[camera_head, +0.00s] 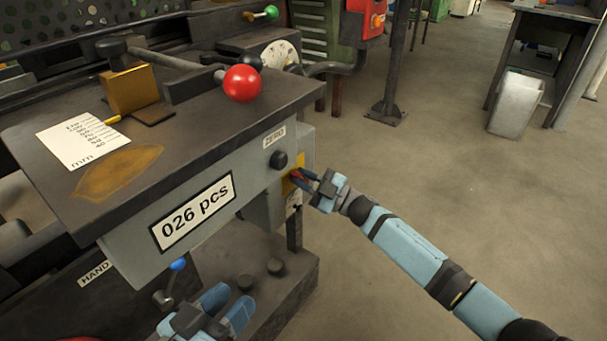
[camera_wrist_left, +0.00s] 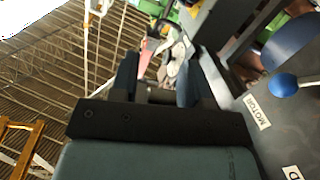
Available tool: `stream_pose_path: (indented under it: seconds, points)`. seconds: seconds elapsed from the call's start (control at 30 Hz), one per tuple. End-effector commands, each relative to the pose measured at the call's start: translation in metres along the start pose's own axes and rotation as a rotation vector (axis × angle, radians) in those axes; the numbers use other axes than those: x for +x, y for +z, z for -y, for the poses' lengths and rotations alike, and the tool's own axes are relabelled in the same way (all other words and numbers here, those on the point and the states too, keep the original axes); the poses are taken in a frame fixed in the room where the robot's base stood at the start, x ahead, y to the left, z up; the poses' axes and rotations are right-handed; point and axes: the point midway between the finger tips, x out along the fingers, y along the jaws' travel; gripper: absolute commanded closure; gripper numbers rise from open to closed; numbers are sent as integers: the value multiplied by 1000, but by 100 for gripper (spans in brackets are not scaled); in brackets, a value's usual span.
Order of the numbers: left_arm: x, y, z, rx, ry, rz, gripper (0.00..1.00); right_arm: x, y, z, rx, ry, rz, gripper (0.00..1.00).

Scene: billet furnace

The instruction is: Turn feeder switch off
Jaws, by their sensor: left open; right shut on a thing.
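The feeder switch (camera_head: 297,174) is a small red handle on a yellow plate (camera_head: 287,186), at the right end of the grey machine's front. My right gripper (camera_head: 306,180) reaches it from the right and is shut on it; the fingers partly hide the handle, so its exact angle is hard to tell. My left gripper (camera_head: 222,300) is low at the bottom of the head view, open and empty, below the counter panel. Its two fingers also show apart in the left wrist view (camera_wrist_left: 158,78).
A counter panel (camera_head: 193,212) reads "026 pcs". A black knob (camera_head: 279,159) sits under a ZERO label. A blue-knobbed lever (camera_head: 177,265) stands close to my left gripper. A red ball lever (camera_head: 242,83) is above the worktop.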

Motion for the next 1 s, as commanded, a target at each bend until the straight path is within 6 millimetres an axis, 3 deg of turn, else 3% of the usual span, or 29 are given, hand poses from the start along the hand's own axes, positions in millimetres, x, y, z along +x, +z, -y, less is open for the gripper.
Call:
stream_pose_path:
  seconds: [0.53, 1.0]
  points:
    - [-2, -39, -5, 13, -5, -119, 57, 0, 0, 2, -478, -200, 1, 100]
    - [-7, -55, -9, 9, -14, -186, 57, -1, 2, 4, -788, -328, 1, 100]
